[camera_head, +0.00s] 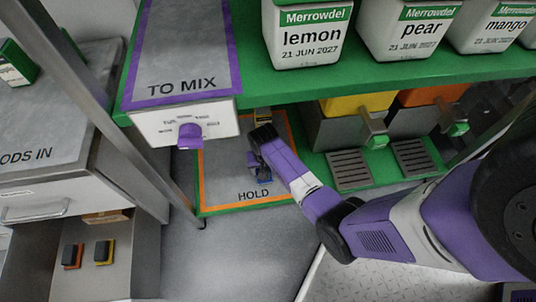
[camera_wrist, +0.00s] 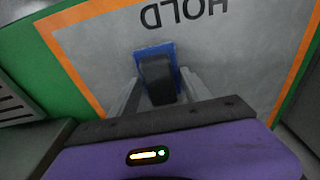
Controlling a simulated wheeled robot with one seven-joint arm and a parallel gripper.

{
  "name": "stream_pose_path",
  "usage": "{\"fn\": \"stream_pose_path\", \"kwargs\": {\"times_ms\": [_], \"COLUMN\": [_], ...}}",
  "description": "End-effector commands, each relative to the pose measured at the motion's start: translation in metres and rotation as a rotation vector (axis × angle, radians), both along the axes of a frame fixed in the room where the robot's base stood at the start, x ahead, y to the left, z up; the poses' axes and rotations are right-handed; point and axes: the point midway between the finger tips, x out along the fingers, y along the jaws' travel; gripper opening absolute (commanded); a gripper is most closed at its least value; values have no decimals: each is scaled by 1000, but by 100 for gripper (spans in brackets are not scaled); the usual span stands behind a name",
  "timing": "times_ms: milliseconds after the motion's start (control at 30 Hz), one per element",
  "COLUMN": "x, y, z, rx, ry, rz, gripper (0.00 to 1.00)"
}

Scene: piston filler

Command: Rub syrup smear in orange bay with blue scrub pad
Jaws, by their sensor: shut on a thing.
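The blue scrub pad (camera_wrist: 154,48) with its dark grip block is between the fingers of my gripper (camera_wrist: 160,88) in the wrist view. My gripper is shut on the block. In the head view, the gripper (camera_head: 256,166) and the blue pad (camera_head: 264,178) are low over the orange-bordered bay (camera_head: 225,178) marked HOLD, near its lettering. I cannot tell whether the pad touches the bay floor. I make out no syrup smear in either view; the pad, gripper and arm hide part of the bay.
A green shelf with lemon (camera_head: 308,38), pear (camera_head: 408,30) and mango tubs overhangs the bay. The TO MIX box (camera_head: 185,122) with a purple knob hangs at its upper left. Drip grates (camera_head: 348,170) lie to the right. An open drawer holds orange (camera_head: 72,256) and yellow (camera_head: 103,252) pads.

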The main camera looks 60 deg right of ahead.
Motion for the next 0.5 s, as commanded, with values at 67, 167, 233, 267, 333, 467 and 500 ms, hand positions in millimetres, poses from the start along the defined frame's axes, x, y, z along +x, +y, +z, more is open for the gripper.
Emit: {"fn": "stream_pose_path", "kwargs": {"times_ms": [67, 167, 233, 267, 333, 467, 500], "x": [2, 1, 2, 2, 3, 3, 3], "y": [0, 0, -1, -1, -1, -1, -2], "z": [19, 30, 36, 39, 45, 57, 60], "rx": [-1, 0, 0, 0, 0, -1, -1], "ry": [-3, -1, -1, -1, -1, -1, -1], "rz": [2, 3, 3, 4, 4, 6, 6], "gripper": [18, 18, 18, 18, 18, 18, 18]}}
